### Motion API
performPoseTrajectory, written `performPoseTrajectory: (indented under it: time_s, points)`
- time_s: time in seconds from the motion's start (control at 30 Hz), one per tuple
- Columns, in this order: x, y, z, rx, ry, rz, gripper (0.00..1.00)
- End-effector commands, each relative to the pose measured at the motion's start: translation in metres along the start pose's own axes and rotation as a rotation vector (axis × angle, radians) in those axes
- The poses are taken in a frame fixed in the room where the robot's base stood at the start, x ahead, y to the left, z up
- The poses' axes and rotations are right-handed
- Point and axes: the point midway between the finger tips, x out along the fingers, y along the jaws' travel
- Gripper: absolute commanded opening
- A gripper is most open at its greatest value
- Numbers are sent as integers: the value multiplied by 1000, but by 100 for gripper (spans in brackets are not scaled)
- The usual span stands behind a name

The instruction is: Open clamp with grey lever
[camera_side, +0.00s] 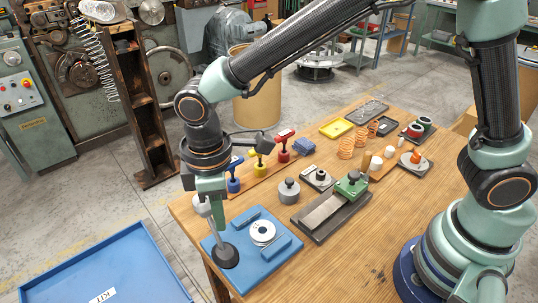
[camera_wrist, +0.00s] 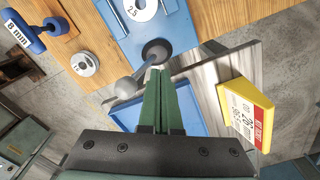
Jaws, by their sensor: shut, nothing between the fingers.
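The clamp is on a blue plate (camera_side: 283,258) at the table's near corner. Its grey lever rises from a round black base (camera_side: 226,256) and leans, ending in a grey ball knob (camera_side: 202,205). In the wrist view the black base (camera_wrist: 156,50) lies just beyond my fingertips, and the knob (camera_wrist: 125,88) is to their left. My gripper (camera_side: 218,226) points down beside the lever, shut and empty. Its green fingers (camera_wrist: 156,72) appear very close to the lever rod; I cannot tell if they touch. A silver ring (camera_side: 262,232) marked 2.5 (camera_wrist: 141,9) sits on the plate.
A blue KIT tray (camera_side: 105,265) is at lower left. Blue (camera_side: 233,178), yellow (camera_side: 259,161) and red (camera_side: 284,147) handled tools stand behind the plate. A grey knobbed weight (camera_side: 289,190) and a green-headed fixture (camera_side: 330,206) are to the right.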

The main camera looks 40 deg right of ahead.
Motion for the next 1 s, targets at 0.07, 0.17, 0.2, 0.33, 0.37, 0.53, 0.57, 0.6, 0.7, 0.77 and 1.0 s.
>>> performPoseTrajectory:
  time_s: [0.07, 0.17, 0.2, 0.33, 0.37, 0.53, 0.57, 0.6, 0.7, 0.77, 1.0]
  points:
    - [-8, 0, -1, 0, 3, 1, 0]
    - [-17, 0, -1, 0, 3, 1, 0]
    - [-21, 0, -1, 0, 4, 1, 0]
    - [-33, 0, -1, 0, 3, 1, 0]
    - [-36, 0, -1, 0, 3, 1, 0]
    - [-50, 0, 0, 0, 2, 1, 0]
    - [-53, 0, -1, 0, 3, 1, 0]
    - [-57, 0, -1, 0, 3, 1, 0]
    - [-64, 0, 0, 0, 2, 1, 0]
    - [-67, 0, 0, 0, 1, 0, 0]
    - [-70, 0, 0, 0, 0, 0, 0]
